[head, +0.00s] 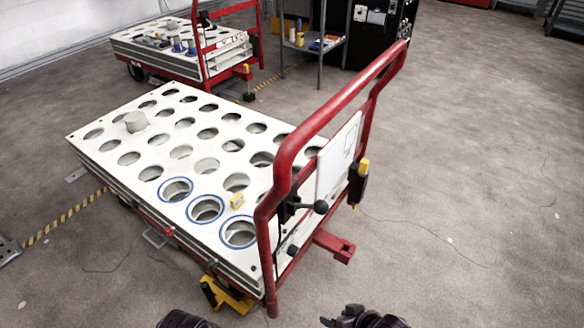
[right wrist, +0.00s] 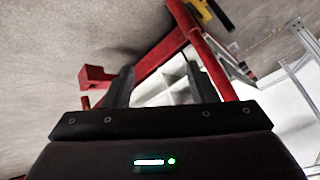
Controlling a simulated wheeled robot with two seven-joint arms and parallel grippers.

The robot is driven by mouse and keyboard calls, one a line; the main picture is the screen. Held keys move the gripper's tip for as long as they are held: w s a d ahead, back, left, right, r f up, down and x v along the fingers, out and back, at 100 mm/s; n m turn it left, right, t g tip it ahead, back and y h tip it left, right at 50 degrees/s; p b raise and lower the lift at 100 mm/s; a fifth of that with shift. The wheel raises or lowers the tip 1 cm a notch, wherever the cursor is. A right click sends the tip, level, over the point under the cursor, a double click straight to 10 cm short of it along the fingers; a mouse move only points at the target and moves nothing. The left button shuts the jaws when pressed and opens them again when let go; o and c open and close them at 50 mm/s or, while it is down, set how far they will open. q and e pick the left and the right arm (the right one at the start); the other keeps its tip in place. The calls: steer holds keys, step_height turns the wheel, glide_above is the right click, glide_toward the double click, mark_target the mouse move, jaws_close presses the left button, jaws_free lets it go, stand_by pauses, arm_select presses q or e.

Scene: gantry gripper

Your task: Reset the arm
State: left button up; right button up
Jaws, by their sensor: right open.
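My right gripper (head: 350,318) is low at the bottom edge of the head view, in front of the cart and apart from it. In the right wrist view its two dark fingers (right wrist: 160,68) stand apart with nothing between them. Red cart tubing shows beyond the fingers. A dark part of my left arm (head: 187,319) just enters at the bottom edge of the head view, left of the right one. Its fingers cannot be made out.
A white cart top (head: 110,171) with rows of round holes fills the middle, some rimmed blue. Floor at right is clear.

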steer(key=s+d+r+g+h, duration=0.5)
steer(key=s+r, duration=0.5)
steer(key=s, duration=0.1)
arm_select(q)
steer(key=s+a+f+p, duration=0.1)
steer(key=s+f+p, duration=0.2)
steer(key=f+p, duration=0.8)
arm_select(e)
step_height(320, 180, down, 12)
steer(key=s, duration=0.3)
arm_select(q)
steer(key=s+a+f+p, duration=0.2)
steer(key=s+f+p, duration=0.1)
steer(key=s, duration=0.4)
steer(key=s+a+f+p, duration=0.3)
steer(key=s+f+p, duration=0.1)
steer(key=s, duration=0.3)
steer(key=shift+s+a+n+y+p, duration=0.15)
steer(key=shift+a+n+y+p, duration=0.15)
steer(key=shift+n+p, duration=0.15)
arm_select(e)
steer(key=s+d+f, duration=0.3)
steer(key=s, duration=0.4)
steer(key=s+d+f, duration=0.3)
steer(key=s, duration=0.4)
